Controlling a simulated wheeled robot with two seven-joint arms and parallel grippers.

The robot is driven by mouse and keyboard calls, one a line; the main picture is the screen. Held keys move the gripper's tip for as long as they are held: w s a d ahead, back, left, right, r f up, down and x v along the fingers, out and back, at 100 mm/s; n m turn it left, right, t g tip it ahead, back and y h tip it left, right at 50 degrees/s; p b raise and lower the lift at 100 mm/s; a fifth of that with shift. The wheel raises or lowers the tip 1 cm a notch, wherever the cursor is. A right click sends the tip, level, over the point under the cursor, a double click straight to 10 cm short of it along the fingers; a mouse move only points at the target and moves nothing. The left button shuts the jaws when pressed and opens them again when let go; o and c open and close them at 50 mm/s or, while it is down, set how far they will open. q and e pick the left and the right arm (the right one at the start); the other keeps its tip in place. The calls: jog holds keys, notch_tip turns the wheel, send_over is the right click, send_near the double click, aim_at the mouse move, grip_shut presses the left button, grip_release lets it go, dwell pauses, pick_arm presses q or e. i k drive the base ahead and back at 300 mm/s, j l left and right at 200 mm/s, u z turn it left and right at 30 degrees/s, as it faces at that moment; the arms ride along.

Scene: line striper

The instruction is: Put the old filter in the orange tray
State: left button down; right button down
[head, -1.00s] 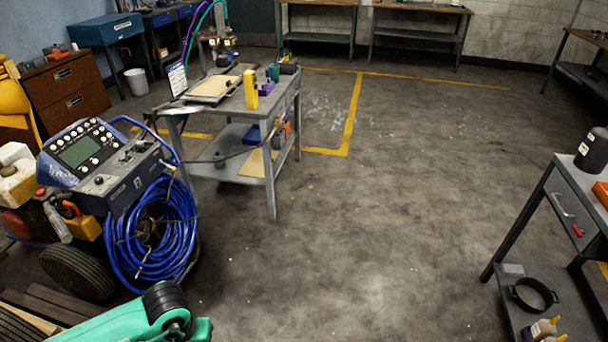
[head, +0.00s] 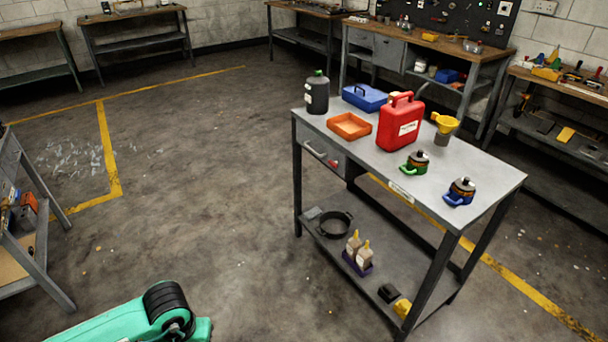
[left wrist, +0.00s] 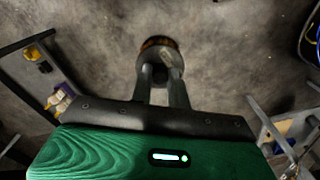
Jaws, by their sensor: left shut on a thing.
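My left gripper (left wrist: 160,77) shows in the left wrist view, shut on a dark round thing with an orange-brown top, apparently the old filter (left wrist: 159,46). The fingers hide part of it, and floor shows beyond it. The gripper and the filter are out of the head view, where only my green arm shows at the bottom left. The orange tray (head: 349,126) lies on the grey table at the centre right and looks empty. My right gripper is in neither view.
On the grey table (head: 455,172) near the tray stand a dark bottle (head: 317,93), a blue box (head: 364,98), a red can (head: 399,126), a yellow funnel (head: 445,125) and two small capped items. The lower shelf holds a black pan (head: 334,225). Open floor lies left of the table.

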aim_at(348, 129)
jog(key=i+z, duration=0.15)
jog(key=z, duration=0.25)
jog(key=i+j+z, duration=0.15)
jog(key=z, duration=0.25)
jog(key=i+j+z, duration=0.15)
jog(key=z, duration=0.2)
jog(key=j+z, duration=0.25)
jog(key=z, duration=0.15)
jog(key=i+j, duration=0.05)
